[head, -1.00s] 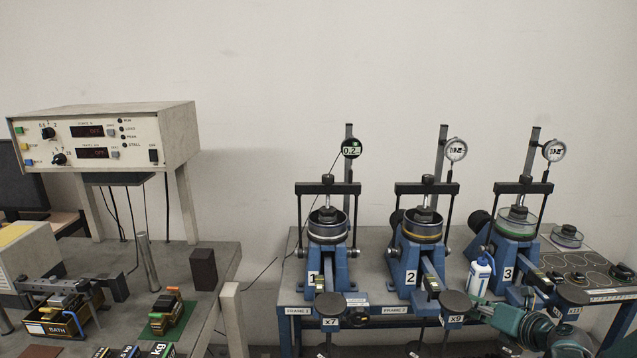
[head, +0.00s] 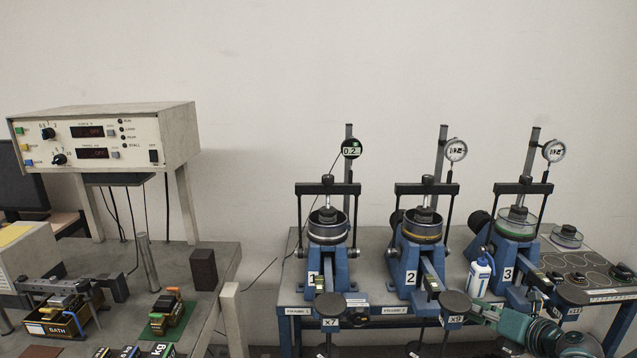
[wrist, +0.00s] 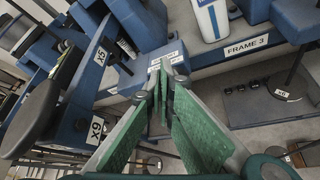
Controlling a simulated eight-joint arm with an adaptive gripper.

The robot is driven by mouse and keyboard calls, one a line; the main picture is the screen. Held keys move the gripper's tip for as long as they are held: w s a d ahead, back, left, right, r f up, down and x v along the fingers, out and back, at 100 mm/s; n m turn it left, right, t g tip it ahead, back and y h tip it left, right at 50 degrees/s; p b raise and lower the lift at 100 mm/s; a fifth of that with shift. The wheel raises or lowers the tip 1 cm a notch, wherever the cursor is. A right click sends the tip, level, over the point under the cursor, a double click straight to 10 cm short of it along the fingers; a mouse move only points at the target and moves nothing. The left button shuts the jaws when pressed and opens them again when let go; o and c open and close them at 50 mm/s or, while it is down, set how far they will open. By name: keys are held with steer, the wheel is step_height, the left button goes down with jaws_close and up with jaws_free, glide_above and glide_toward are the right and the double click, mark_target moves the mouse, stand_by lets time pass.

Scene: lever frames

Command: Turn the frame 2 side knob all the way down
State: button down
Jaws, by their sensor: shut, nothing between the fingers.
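Frame 2 (head: 410,272) is the middle blue lever frame, with a brass-ringed cell on top. A dark round knob (head: 397,218) shows at its upper left side, partly behind the frame; I cannot tell its setting. Its lever, marked x9, carries a dark round pan (head: 455,303), also at the left of the wrist view (wrist: 32,115). My gripper (wrist: 162,88) has its green-padded fingers together, with nothing between them. In the head view it is low between the frame 2 pan and frame 3, apart from the dark knob.
Frame 3 (head: 510,262) stands to the right with a white bottle (head: 480,275) at its front left. Frame 1 (head: 325,270) stands to the left. The FRAME 3 label (wrist: 247,47) is on the bench edge, close to my gripper. Hanging rods are below the bench.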

steer(key=shift+s, duration=1.8)
steer(key=shift+d, duration=0.1)
steer(key=shift+s+d+f+p, duration=0.15)
steer(key=shift+s+d+f, duration=0.1)
steer(key=shift+d+f, duration=0.55)
steer(key=shift+s+d+f+p, duration=0.2)
steer(key=shift+d+f, duration=0.3)
steer(key=shift+d, duration=0.45)
steer(key=shift+w, duration=0.1)
steer(key=w, duration=0.6)
steer(key=shift+w, duration=0.4)
steer(key=shift+a+f, duration=0.15)
steer(key=shift+a+r, duration=0.7)
steer(key=shift+a, duration=0.05)
